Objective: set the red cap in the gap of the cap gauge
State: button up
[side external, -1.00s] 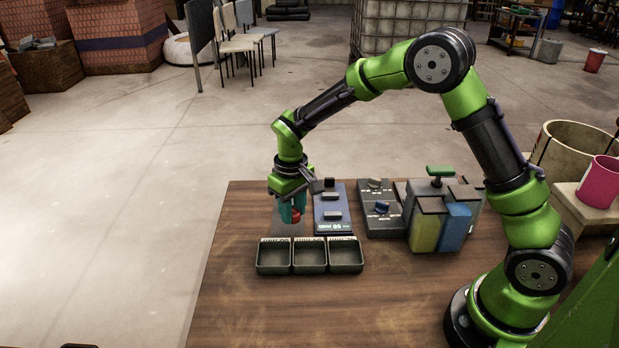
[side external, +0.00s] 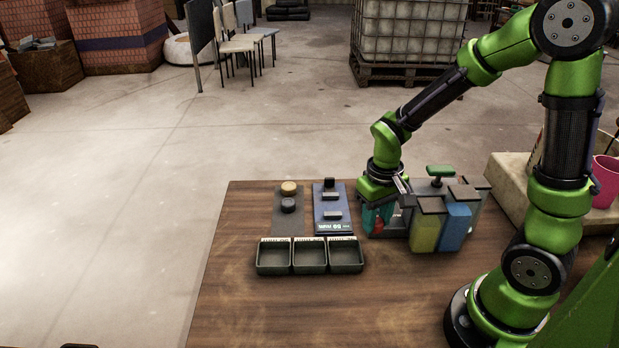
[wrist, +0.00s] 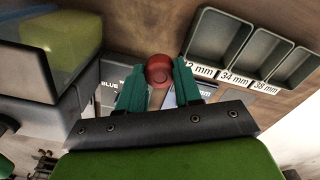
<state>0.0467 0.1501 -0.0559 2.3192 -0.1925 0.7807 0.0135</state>
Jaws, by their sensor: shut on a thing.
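The red cap (wrist: 159,69) is held between the two teal fingers of my gripper (side external: 379,217). It also shows as a small red patch in the side external view (side external: 378,225), partly hidden by a finger. The gripper is over or in front of the dark grey labelled panel (side external: 400,231), which it mostly covers; the height above it is hard to tell. The blue plate with raised dark blocks (side external: 332,226), which looks like the cap gauge, lies left of my gripper. No cap shows between its blocks.
A tan cap (side external: 289,187) and a black cap (side external: 288,205) sit on a dark mat (side external: 287,226) at the left. Three trays (side external: 293,270) with size labels line the front. Coloured vats (side external: 456,228) with a green handle (side external: 440,170) stand close right of my gripper.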

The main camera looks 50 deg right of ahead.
send_over(331, 207)
jog(key=shift+s+f+m, duration=0.15)
jog(key=shift+f+m, duration=0.25)
jog(key=shift+f, duration=2)
jog(key=shift+f, duration=0.1)
jog(key=o, duration=1)
